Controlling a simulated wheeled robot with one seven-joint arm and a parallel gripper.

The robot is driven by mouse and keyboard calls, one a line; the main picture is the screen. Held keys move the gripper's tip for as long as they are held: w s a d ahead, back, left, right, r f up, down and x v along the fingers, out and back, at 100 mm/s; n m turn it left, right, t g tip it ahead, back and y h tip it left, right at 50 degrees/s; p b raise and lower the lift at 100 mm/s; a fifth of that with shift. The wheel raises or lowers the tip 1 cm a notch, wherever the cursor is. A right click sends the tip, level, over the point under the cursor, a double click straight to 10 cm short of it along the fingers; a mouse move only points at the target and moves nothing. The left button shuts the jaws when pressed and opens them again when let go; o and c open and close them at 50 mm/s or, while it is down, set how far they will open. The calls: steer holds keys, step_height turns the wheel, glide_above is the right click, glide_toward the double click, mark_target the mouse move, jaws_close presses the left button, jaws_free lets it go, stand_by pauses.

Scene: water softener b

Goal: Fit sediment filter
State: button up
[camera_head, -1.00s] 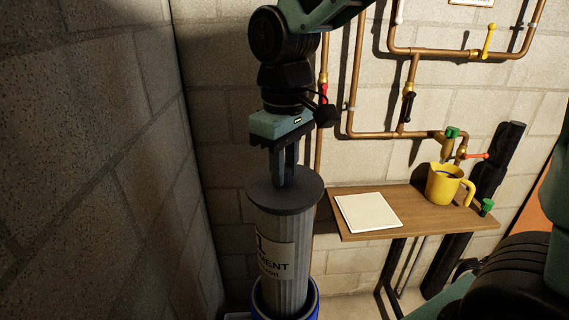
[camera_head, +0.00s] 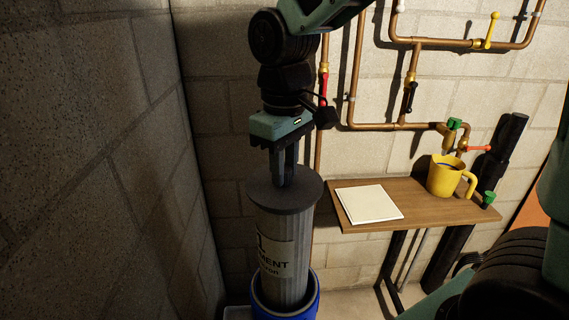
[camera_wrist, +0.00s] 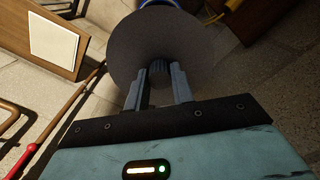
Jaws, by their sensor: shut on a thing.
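The sediment filter (camera_head: 272,225) is a grey ribbed upright cylinder with a dark disc cap and a label reading "MENT" in part. My gripper (camera_head: 284,178) points down from above and is shut on the small knob on top of the cap. The wrist view shows the two fingers on either side of this knob (camera_wrist: 158,69), above the round cap (camera_wrist: 205,50). The filter's lower end is inside the open blue housing (camera_head: 313,301) at the bottom of the head view. The filter's base is hidden by the rim. A sliver of blue also shows in the wrist view (camera_wrist: 160,2).
A block wall (camera_head: 100,160) stands close on the left. A wooden shelf (camera_head: 410,212) on the right holds a white sheet or tile (camera_head: 369,203) and a yellow jug (camera_head: 444,178). Copper pipes (camera_head: 400,127) with valves run along the back wall.

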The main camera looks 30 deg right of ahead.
steer(key=shift+f+b, duration=0.6)
steer(key=shift+f, duration=0.35)
steer(key=shift+f, duration=0.35)
steer(key=shift+f+b, duration=3.8)
steer(key=shift+f, duration=1.65)
steer(key=shift+f, duration=0.35)
step_height(320, 180, down, 8)
steer(key=b, duration=0.5)
